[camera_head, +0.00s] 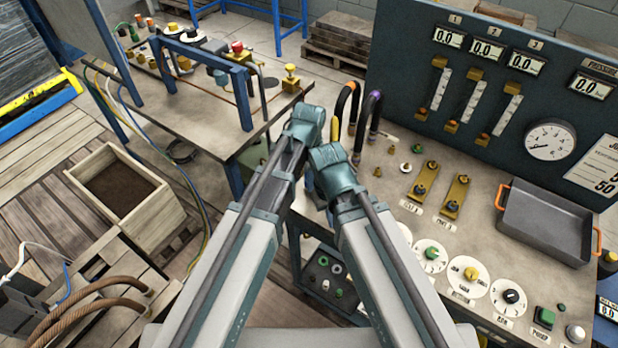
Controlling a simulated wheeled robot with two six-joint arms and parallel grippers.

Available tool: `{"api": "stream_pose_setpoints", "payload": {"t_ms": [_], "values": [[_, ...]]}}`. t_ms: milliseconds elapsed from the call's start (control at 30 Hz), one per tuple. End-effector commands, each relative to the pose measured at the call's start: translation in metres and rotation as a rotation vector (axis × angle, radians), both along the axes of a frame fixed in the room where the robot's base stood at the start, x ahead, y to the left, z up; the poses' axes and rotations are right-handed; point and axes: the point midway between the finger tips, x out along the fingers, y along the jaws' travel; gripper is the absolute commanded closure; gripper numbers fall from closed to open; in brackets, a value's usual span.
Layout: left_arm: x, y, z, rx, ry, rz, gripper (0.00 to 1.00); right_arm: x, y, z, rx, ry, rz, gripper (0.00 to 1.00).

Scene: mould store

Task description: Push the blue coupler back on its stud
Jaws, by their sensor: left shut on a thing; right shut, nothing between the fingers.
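I cannot make out a blue coupler or its stud; my arms cover part of the bench's left edge. My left gripper (307,120) is at that edge, left of the hoses. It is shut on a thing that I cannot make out. My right gripper (332,168) is just below and right of it, shut and empty. The fingertips of both are hidden behind my wrists. Beside them a dark hose with a yellow-orange end (358,135) and one with a purple collar (374,108) come down to the bench.
The bench (393,185) carries small fittings, two brass levers (426,181), dials (470,273) and a grey tray (545,222). A gauge panel (405,60) stands behind. A second table (190,100) with a blue frame is at the left, a wooden box (142,218) below it.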

Motion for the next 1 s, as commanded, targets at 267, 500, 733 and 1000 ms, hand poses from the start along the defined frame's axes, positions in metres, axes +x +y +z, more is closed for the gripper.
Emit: {"api": "stream_pose_setpoints", "payload": {"t_ms": [267,500,733,1000], "values": [[0.0,0.0,-0.0027,0.0,0.0,0.0,1.0,0.0,0.0001,-0.0027,0.0,0.0,0.0,1.0],[0.0,0.0,-0.0026,0.0,0.0,0.0,1.0,0.0001,0.0,-0.0026,0.0,0.0,0.0,1.0],[0.0,0.0,-0.0043,0.0,0.0,0.0,1.0,0.0,0.0,-0.0043,0.0,0.0,0.0,1.0],[0.0,0.0,-0.0062,0.0,0.0,0.0,1.0,0.0,0.0,-0.0061,0.0,0.0,0.0,1.0]]}}
